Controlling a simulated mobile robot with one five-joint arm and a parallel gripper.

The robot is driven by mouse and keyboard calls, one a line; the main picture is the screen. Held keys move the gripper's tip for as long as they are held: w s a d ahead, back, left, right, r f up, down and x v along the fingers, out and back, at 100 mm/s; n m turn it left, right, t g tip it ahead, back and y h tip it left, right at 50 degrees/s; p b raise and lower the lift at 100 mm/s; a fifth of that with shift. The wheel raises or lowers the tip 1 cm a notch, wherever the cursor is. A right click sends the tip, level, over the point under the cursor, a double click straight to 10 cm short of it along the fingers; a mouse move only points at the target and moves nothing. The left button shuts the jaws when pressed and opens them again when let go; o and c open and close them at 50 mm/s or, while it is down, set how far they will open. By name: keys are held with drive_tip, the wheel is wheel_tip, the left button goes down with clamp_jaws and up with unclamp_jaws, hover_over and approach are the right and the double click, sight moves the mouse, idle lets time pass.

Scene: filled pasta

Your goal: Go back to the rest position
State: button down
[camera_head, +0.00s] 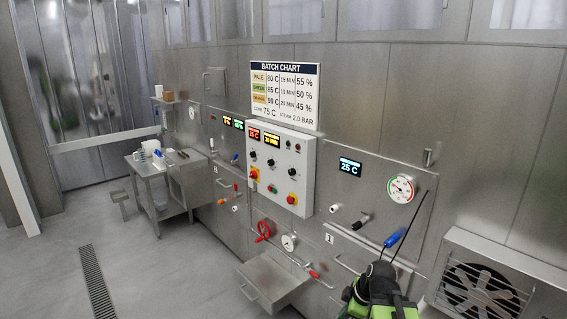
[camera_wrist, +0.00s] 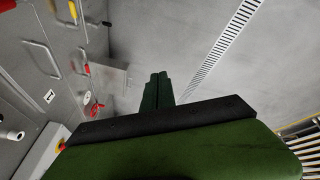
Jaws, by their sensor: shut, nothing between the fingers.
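My gripper (camera_wrist: 158,78) shows in the wrist view as two dark green fingers side by side, closed together with nothing between them. They point toward the grey floor and the metal wall, apart from any object. In the head view a green and black part of my arm stands at the bottom right, in front of the wall panel. The fingers cannot be made out there.
A control box (camera_head: 281,165) and a gauge (camera_head: 402,189) are on the steel wall. A blue handle (camera_head: 393,239) is near my arm. A metal shelf (camera_head: 275,286) juts out low; a fan unit (camera_head: 478,285) stands right. The floor (camera_head: 165,275) at left is clear around a drain (camera_head: 94,285).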

drive_tip(key=s+a+f+m+g+b, duration=0.1)
drive_tip(key=s+a+f+m+g, duration=0.15)
drive_tip(key=a, duration=0.55)
drive_tip(key=s+d+m+h, duration=0.1)
drive_tip(key=m, duration=0.2)
drive_tip(key=s+m+h, duration=0.1)
drive_tip(key=m, duration=0.3)
drive_tip(key=s+d+f+m+g, duration=0.1)
drive_tip(key=m, duration=0.3)
drive_tip(key=shift+d+h, duration=0.3)
drive_tip(key=shift+h, duration=0.1)
